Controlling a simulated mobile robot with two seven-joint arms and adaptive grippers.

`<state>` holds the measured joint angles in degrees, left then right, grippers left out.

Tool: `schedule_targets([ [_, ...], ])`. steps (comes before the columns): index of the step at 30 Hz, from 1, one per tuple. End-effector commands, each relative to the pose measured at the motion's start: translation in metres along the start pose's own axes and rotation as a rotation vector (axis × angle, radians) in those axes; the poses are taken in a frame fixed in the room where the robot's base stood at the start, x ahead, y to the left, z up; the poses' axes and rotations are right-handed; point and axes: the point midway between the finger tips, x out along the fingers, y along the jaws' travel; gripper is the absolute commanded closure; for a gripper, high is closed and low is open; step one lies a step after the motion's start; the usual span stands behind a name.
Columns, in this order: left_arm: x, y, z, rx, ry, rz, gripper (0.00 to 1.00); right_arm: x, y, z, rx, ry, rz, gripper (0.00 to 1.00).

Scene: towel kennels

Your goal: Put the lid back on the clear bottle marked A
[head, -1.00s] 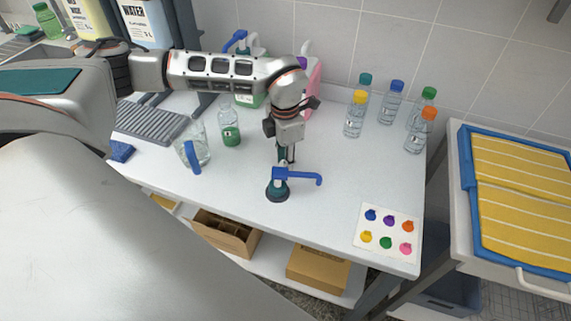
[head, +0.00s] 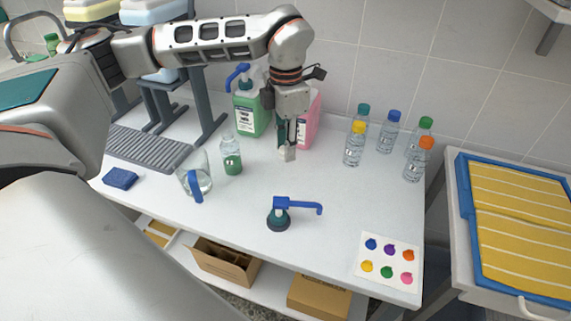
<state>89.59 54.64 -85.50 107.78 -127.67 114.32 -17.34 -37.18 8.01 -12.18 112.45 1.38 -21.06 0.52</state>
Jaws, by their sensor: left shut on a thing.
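My left gripper (head: 287,150) is shut on a small whitish thing (head: 287,155), held above the middle of the white table. Whether it is a lid I cannot tell. A clear bottle with green in its lower part (head: 232,158) stands upright to the left of the gripper, apart from it; I see no coloured lid on it. Clear bottles with yellow (head: 354,150), teal (head: 362,122), blue (head: 387,137), green (head: 420,138) and orange (head: 415,165) lids stand at the back right. Their letters are too small to read. My right gripper is out of view.
A card with coloured spots (head: 388,262) lies front right. The middle right is clear.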

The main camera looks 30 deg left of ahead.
Motion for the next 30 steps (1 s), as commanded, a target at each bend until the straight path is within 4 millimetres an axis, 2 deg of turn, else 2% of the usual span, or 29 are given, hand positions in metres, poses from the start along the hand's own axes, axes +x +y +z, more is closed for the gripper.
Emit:
schedule_targets([
  [1,-0.011,0.000,0.001,0.000,-0.003,0.002,0.81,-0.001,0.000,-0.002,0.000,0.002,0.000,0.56],
  [3,-0.021,0.000,0.000,0.000,-0.001,0.000,0.81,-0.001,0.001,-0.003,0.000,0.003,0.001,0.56],
  [9,-0.036,0.000,0.000,-0.001,0.001,-0.001,0.81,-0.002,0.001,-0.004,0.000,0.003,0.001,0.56],
  [21,-0.038,0.000,0.000,0.000,0.001,-0.001,0.81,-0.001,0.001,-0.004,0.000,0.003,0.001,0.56],
  [23,-0.038,0.000,0.000,0.002,0.001,-0.001,0.81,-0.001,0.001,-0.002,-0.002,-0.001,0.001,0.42],
  [26,-0.037,-0.001,0.000,0.034,0.001,-0.001,0.81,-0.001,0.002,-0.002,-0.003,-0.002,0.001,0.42],
  [30,-0.032,-0.006,0.001,0.183,0.004,0.000,0.81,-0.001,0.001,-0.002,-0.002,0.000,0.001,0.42],
])
